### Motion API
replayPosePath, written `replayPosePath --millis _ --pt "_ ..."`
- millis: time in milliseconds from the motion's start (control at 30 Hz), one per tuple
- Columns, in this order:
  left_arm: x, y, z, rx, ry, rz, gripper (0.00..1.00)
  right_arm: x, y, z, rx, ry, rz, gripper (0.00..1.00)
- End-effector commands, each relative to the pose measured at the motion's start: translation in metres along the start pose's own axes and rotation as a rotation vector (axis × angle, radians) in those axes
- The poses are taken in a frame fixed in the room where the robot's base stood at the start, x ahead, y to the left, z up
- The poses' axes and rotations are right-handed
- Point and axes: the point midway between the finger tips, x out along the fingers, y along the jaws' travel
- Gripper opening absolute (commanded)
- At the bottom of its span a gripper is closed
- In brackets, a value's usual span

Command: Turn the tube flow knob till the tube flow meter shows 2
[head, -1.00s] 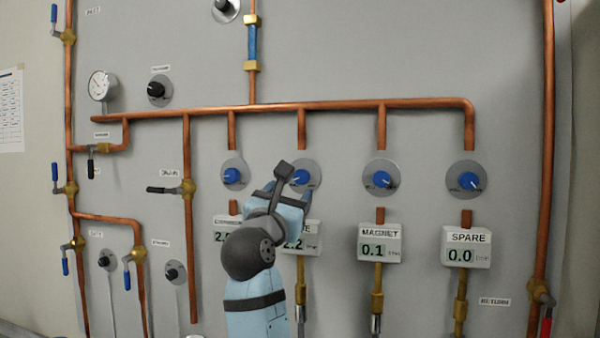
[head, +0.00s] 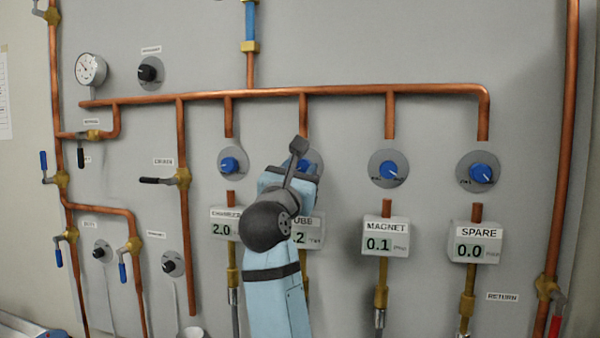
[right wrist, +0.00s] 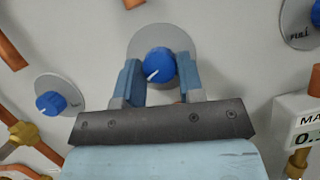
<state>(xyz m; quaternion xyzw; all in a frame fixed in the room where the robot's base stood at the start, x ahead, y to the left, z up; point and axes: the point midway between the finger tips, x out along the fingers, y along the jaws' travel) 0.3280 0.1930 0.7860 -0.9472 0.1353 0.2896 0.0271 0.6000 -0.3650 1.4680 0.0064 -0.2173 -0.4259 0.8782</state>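The tube flow knob (right wrist: 159,65) is a blue dial on a round grey plate, its white pointer toward the lower left in the right wrist view. In the head view it is mostly hidden behind my right gripper (head: 293,170). The two blue fingers of that gripper (right wrist: 160,80) lie on either side of the knob and appear to touch its sides. The tube flow meter (head: 309,230) sits below. My arm covers its left part, so only ".2" of the reading shows. My left gripper is not in view.
Similar blue knobs stand either side: chamber (head: 231,165), magnet (head: 388,170) and spare (head: 481,173). The chamber meter (head: 224,226) reads 2.0, the magnet meter (head: 386,240) 0.1, the spare meter (head: 477,244) 0.0. A copper pipe (head: 350,91) runs above the knobs.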

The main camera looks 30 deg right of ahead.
Motion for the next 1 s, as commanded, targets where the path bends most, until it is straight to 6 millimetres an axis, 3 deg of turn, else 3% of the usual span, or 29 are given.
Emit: replayPosePath --millis 167,400,867,900,1000 --pt "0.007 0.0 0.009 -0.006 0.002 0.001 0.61 -0.002 0.0 -0.005 0.059 0.003 -0.025 0.12" --pt "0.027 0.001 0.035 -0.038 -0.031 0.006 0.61 -0.002 0.002 -0.005 0.273 0.002 -0.112 0.12" --pt "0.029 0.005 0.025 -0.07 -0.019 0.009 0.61 0.001 0.003 0.0 0.363 0.001 -0.151 0.12" --pt "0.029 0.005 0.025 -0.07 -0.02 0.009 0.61 0.001 0.003 0.0 0.363 0.001 -0.151 0.4" --pt "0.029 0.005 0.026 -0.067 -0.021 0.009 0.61 0.001 0.003 0.0 0.363 0.001 -0.151 0.61"
